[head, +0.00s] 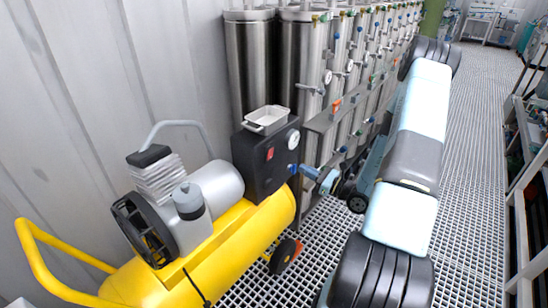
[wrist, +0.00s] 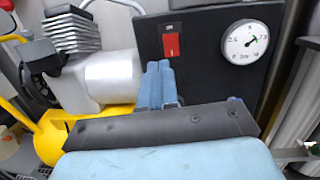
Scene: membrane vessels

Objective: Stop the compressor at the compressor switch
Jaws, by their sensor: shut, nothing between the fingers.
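The compressor (head: 215,245) has a yellow tank and a grey motor, and stands at the lower left in the head view. Its black control box (head: 250,165) carries a red compressor switch (head: 270,153), which shows larger in the wrist view (wrist: 172,46). A round gauge (wrist: 245,42) sits to the right of the switch. My gripper (head: 294,169) is shut and empty in front of the box's lower part. In the wrist view its blue fingers (wrist: 158,68) are together, with their tips just below and left of the red switch. I cannot tell whether they touch the box.
A white tray (head: 267,117) sits on top of the box. Tall steel vessels (head: 300,70) with valves and gauges line the wall behind. A grated floor (head: 470,130) runs along the right, with a shelf rack (head: 520,190) at the far right edge.

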